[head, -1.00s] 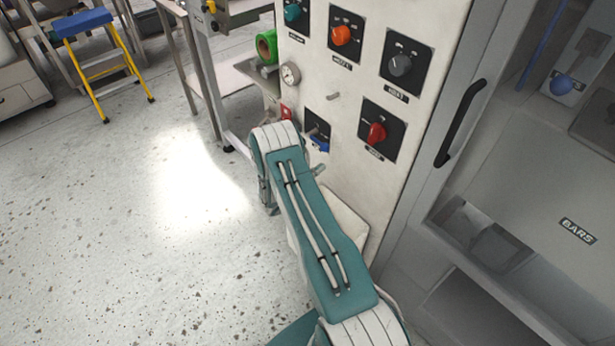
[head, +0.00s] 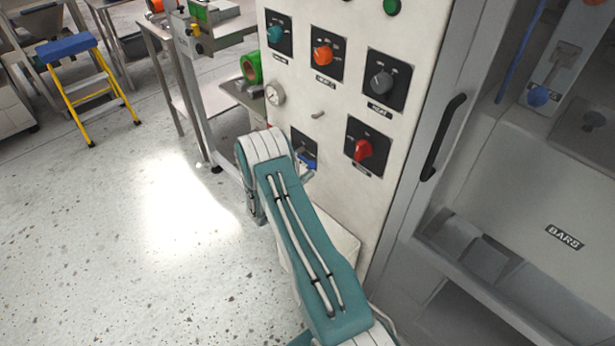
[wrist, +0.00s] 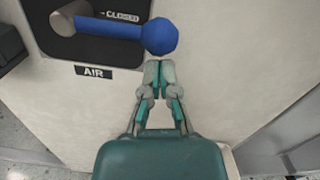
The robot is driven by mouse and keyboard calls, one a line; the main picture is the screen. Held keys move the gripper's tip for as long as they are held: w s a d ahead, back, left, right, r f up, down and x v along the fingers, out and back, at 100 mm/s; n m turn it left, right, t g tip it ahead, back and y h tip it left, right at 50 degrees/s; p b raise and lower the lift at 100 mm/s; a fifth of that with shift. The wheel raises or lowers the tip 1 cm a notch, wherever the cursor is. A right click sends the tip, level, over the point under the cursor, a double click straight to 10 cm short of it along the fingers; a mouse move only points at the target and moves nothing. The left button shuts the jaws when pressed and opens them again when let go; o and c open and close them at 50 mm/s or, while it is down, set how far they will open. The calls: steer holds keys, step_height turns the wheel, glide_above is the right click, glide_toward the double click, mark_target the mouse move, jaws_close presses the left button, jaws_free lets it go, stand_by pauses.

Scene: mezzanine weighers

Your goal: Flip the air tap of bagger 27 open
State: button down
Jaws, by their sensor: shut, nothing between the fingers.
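The air tap has a blue lever (wrist: 110,28) with a round blue knob (wrist: 161,36) at its free end. In the wrist view the lever points right from its grey pivot (wrist: 63,19), along the word CLOSED. A label below it reads AIR (wrist: 94,71). My gripper (wrist: 158,68) is shut and empty, its fingertips just below the knob. I cannot tell whether they touch it. In the head view the blue lever (head: 307,162) shows low on the white panel beside my arm, which hides my gripper.
A red knob (head: 363,150) sits right of the tap, with orange (head: 323,55), grey (head: 382,82) and teal (head: 275,34) knobs above. A small peg (head: 318,114) and a gauge (head: 275,93) are near. A grey door with a black handle (head: 443,138) stands right. Open floor lies left.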

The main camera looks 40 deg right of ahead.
mark_target(312, 167)
steer(key=shift+s+r+n, duration=0.1)
steer(key=shift+r+n, duration=0.3)
steer(key=shift+n, duration=0.3)
step_height(312, 167, up, 2)
steer(key=n, duration=0.3)
steer(key=shift+s+r, duration=0.1)
steer(key=shift+r, duration=0.05)
steer(key=r+n, duration=0.1)
steer(key=n, duration=0.1)
steer(key=w+r+n, duration=0.1)
steer(key=r+n, duration=0.1)
steer(key=shift+r+n+t, duration=0.15)
steer(key=shift+n+t, duration=0.15)
steer(key=n, duration=0.1)
steer(key=w+r+n, duration=0.1)
steer(key=shift+a+r+n+y, duration=0.1)
steer(key=shift+r+n+y, duration=0.2)
steer(key=shift+n, duration=0.1)
steer(key=n, duration=0.1)
steer(key=w+r+n, duration=0.1)
steer(key=shift+w+r+n, duration=0.2)
steer(key=shift+w+n, duration=0.05)
steer(key=shift+n, duration=0.05)
steer(key=w+n, duration=0.1)
steer(key=r+n, duration=0.1)
steer(key=shift+w+a+n, duration=0.1)
steer(key=shift+w+n, duration=0.2)
steer(key=shift+w, duration=0.35)
steer(key=shift+w+r, duration=0.1)
